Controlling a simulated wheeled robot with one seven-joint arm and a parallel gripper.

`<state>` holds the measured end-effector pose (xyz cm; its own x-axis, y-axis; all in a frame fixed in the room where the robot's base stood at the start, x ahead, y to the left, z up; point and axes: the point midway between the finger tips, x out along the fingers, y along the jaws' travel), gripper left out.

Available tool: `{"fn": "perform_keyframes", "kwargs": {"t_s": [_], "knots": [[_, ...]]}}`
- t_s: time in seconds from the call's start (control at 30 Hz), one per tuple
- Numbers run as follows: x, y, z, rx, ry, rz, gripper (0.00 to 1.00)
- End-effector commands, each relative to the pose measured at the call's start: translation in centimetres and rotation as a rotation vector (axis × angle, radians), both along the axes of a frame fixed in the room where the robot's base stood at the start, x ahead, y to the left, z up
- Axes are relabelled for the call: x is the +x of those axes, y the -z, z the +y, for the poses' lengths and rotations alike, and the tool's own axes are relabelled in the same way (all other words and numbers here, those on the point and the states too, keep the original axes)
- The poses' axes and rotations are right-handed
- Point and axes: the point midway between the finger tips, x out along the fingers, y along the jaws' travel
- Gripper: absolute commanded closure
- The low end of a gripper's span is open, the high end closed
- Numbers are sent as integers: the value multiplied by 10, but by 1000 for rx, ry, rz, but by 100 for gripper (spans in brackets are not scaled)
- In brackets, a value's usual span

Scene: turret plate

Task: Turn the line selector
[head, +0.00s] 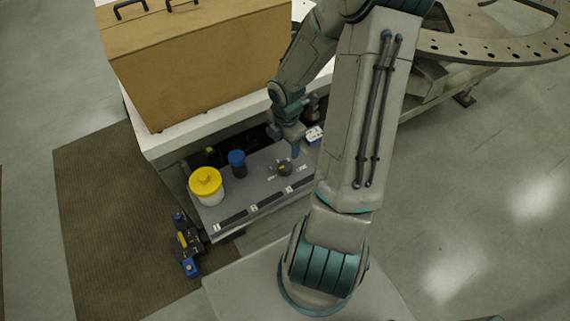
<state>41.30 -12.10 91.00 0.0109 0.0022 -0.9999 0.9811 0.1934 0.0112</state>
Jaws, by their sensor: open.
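The grey plate (255,186) is a sloped panel on the front of a white cabinet. A small dark knob (284,168) with pale marks beside it sits towards its right; it looks like the line selector. Its exact pointer angle is too small to read. My gripper (294,153) hangs just above and behind this knob, pointing down. It is open and holds nothing that I can see. Whether a fingertip touches the knob I cannot tell, and part of the gripper is hidden by its own wrist.
A large yellow knob (206,182) on a white base and a blue cylinder (237,158) stand left of the selector. A brown case (200,60) sits above. Black-and-blue parts (186,245) project at lower left.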

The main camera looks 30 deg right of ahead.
Motion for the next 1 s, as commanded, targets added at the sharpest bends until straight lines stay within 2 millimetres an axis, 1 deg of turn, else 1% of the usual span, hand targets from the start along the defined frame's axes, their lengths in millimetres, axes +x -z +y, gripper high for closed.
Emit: {"fn": "perform_keyframes", "kwargs": {"t_s": [0.03, 0.3, 0.4, 0.5, 0.6, 0.7, 1.0], "knots": [[-1, 13, 2, 2, -2, 5, 37], [0, 72, 2, 1, -2, 5, 37], [0, 90, 2, 0, 0, 5, 37], [1, 103, 1, -1, 0, 3, 37], [1, 112, 1, 0, 2, 3, 37], [1, 117, 0, -2, 3, 3, 37], [1, 118, 0, -1, 3, 2, 37]]}}
